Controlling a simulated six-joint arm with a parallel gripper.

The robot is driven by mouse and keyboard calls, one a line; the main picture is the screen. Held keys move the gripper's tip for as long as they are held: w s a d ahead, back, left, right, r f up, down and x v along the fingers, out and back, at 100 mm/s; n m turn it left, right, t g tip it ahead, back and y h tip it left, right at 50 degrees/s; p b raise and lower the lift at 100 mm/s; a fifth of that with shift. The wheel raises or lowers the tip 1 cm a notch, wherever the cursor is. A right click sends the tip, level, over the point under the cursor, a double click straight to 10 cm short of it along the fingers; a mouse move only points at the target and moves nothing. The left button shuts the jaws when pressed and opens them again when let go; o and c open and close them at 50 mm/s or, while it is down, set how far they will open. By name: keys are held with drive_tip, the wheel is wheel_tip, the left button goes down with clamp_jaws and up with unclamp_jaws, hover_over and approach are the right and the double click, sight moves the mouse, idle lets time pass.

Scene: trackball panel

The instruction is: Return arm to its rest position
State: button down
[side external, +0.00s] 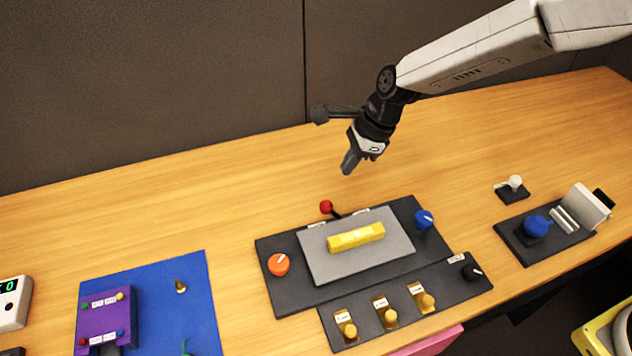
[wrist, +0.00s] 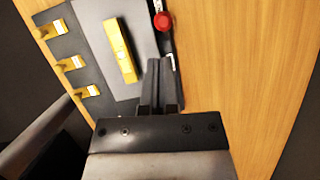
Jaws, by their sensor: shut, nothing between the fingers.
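My gripper (side external: 347,163) is shut and empty, held in the air above and behind the black control panel (side external: 285,297), touching nothing. In the wrist view its fingers (wrist: 160,75) are together in front of the panel's edge. The panel carries a grey plate (side external: 317,266) with a yellow bar (side external: 356,236) on it. A red ball-topped lever (side external: 326,207) stands at its back edge, and the ball also shows in the wrist view (wrist: 162,21). An orange knob (side external: 278,264) is at its left and a blue knob (side external: 423,219) at its right.
Several yellow switches (side external: 388,314) line the front strip. A blue board (side external: 180,318) with a purple box (side external: 105,319) lies left. A small white-knobbed joystick (side external: 514,183) and a blue-knobbed base (side external: 537,226) stand right. A dark wall (side external: 150,90) rises behind; the wooden table between is clear.

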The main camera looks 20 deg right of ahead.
drive_tip(key=s+d+r+n+h, duration=0.1)
drive_tip(key=s+d+n+h, duration=0.1)
drive_tip(key=s+d+n, duration=0.7)
drive_tip(key=s+d+r+n+t+h, duration=0.1)
drive_tip(key=s+d+n+h, duration=0.1)
drive_tip(key=s+d+n, duration=0.8)
drive_tip(key=d, duration=0.5)
drive_tip(key=shift+s+d+r, duration=0.2)
drive_tip(key=shift+d+r, duration=0.05)
drive_tip(key=shift+d, duration=0.1)
